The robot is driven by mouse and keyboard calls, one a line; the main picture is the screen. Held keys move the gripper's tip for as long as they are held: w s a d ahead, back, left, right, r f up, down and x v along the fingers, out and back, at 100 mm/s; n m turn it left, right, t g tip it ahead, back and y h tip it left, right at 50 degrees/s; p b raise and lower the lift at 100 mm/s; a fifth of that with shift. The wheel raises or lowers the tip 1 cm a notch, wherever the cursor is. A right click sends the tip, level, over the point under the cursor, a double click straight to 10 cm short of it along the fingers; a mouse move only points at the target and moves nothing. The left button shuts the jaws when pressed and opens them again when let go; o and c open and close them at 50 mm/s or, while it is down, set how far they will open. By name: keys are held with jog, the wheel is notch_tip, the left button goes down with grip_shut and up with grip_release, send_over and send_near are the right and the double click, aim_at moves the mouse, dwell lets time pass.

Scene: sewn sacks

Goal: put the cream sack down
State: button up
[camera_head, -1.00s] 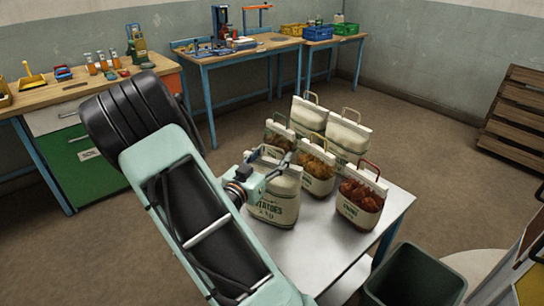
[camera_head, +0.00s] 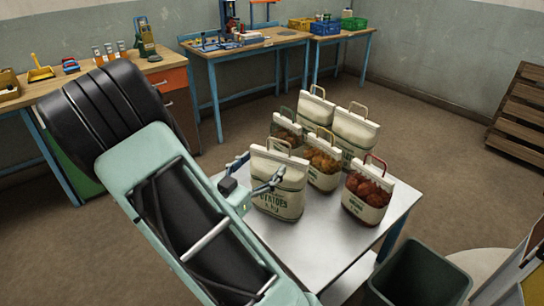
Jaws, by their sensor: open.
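The cream sack (camera_head: 279,187), printed POTATOES, stands upright on the metal table (camera_head: 318,236) at the front left of a group of sacks. Its tan handle rises free above its top. My gripper (camera_head: 266,180) is open at the left side of this sack, in front of part of its face. The fingers are small in the picture, and I cannot tell whether they touch it. My arm covers the table's left part.
A sack of red-brown produce (camera_head: 367,194), an orange-brown one (camera_head: 322,162), a dark one (camera_head: 286,130) and further cream sacks (camera_head: 354,130) stand close behind and right. Bare metal lies in front. A dark bin (camera_head: 420,275) stands at the front right.

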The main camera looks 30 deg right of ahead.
jog(key=shift+v, duration=1.55)
jog(key=shift+w+d, duration=0.1)
